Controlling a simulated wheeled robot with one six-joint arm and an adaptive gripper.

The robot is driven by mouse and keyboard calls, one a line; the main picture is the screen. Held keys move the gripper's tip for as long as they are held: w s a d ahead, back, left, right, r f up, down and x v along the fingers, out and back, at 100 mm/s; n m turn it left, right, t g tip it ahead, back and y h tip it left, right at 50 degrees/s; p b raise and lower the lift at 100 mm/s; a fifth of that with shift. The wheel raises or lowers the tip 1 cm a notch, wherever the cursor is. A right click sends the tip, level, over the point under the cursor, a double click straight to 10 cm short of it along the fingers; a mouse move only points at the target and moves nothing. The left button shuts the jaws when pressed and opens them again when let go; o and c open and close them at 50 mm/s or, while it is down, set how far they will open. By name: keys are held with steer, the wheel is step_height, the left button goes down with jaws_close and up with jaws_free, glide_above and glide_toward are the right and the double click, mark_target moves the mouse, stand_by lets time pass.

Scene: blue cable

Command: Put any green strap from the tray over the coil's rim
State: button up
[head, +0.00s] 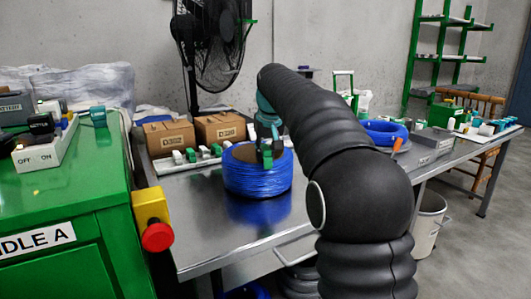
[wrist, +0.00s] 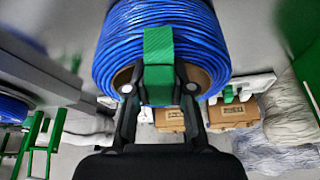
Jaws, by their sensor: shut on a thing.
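The blue cable coil (head: 258,178) stands on the metal table, with its brown core (head: 243,152) facing up. My gripper (head: 267,152) is at the top of the coil. In the wrist view, my gripper (wrist: 158,82) is shut on a green strap (wrist: 158,48), one finger on each side. The strap overlaps the coil (wrist: 120,45) at its rim, beside the brown core opening. I cannot tell whether it rests on the rim or how far it reaches down the outside. A pale tray (head: 163,166) with several green and white pieces lies behind the coil; it also shows in the wrist view (wrist: 257,84).
Two cardboard boxes (head: 170,138) and a black fan (head: 208,45) stand behind the tray. A green cabinet (head: 70,200) with a red button (head: 157,237) is at the left. Another blue coil (head: 386,132) lies beyond my arm. The tabletop (head: 195,215) left of the coil is clear.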

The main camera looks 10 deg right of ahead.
steer(key=shift+r+p, duration=0.3)
steer(key=shift+p, duration=0.1)
steer(key=shift+f, duration=0.25)
steer(key=shift+f+b, duration=0.35)
steer(key=shift+f, duration=0.35)
steer(key=shift+r+p, duration=0.7)
steer(key=shift+r, duration=0.2)
stand_by(0.8)
steer(key=shift+f+b, duration=0.5)
steer(key=shift+f, duration=0.4)
steer(key=shift+r, duration=0.2)
steer(key=shift+r+p, duration=0.35)
steer(key=shift+p, duration=0.1)
steer(key=shift+r, duration=0.1)
